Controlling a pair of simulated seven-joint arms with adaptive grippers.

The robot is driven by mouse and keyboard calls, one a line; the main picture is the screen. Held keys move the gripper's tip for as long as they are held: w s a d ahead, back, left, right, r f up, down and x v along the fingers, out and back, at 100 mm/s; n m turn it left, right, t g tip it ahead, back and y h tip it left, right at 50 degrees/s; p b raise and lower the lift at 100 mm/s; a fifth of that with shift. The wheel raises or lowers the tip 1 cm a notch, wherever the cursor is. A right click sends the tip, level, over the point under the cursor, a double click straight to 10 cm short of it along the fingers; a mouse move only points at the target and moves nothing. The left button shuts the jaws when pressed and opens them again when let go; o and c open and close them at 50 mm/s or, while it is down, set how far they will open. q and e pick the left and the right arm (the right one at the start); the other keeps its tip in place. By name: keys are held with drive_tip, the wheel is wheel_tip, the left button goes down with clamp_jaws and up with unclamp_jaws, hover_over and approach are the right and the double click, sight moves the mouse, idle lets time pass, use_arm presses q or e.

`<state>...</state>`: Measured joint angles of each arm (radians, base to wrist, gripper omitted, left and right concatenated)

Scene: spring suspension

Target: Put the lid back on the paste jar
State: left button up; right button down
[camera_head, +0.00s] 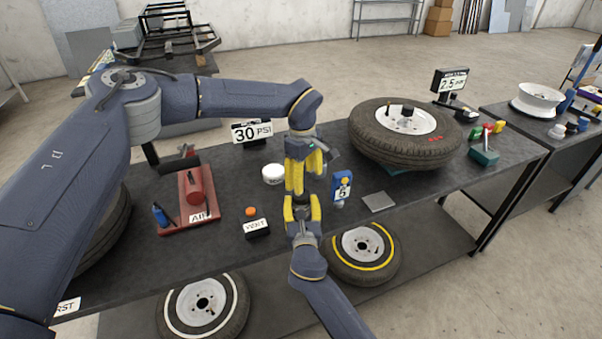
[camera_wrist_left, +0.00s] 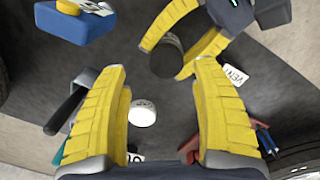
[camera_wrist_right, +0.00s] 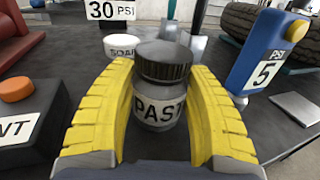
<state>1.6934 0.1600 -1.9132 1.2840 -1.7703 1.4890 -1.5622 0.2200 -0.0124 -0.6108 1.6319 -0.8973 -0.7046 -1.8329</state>
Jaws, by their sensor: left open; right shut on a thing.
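The paste jar (camera_wrist_right: 158,108) stands upright between the yellow fingers of my right gripper (camera_head: 301,204), which is shut on its sides. Its black ribbed lid (camera_wrist_right: 164,62) sits on top of the jar; whether it is fully seated I cannot tell. The left wrist view shows the lid from above as a dark disc (camera_wrist_left: 167,58) between the right fingers. My left gripper (camera_head: 295,182) is open and empty, pointing down close by the right gripper. In the head view the grippers hide the jar and lid.
A white soap tub (camera_head: 273,174) stands behind the jar. A blue gauge (camera_head: 341,187) marked 5 and a grey plate (camera_head: 378,201) are to the right. A vent box (camera_head: 257,228) and red air unit (camera_head: 198,195) are to the left. A big tire (camera_head: 407,132) lies further right.

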use_arm(q)
drive_tip(key=n, duration=0.3)
drive_tip(key=shift+r, duration=0.15)
drive_tip(key=n, duration=0.4)
drive_tip(key=shift+r+n, duration=0.2)
drive_tip(key=shift+n, duration=0.2)
drive_tip(key=n, duration=0.3)
drive_tip(key=shift+w+a+r, duration=0.1)
drive_tip(key=shift+r, duration=0.05)
drive_tip(key=n, duration=0.4)
drive_tip(key=shift+r+n, duration=0.2)
drive_tip(key=shift+n, duration=0.1)
drive_tip(key=n, duration=0.4)
drive_tip(key=shift+a+r+n, duration=0.1)
drive_tip(key=shift+a+n, duration=0.05)
drive_tip(key=shift+n, duration=0.15)
drive_tip(key=n, duration=0.3)
drive_tip(key=shift+a, duration=0.1)
drive_tip(key=n, duration=0.6)
drive_tip(key=shift+a+n+y, duration=0.15)
drive_tip(key=shift+n+y, duration=0.15)
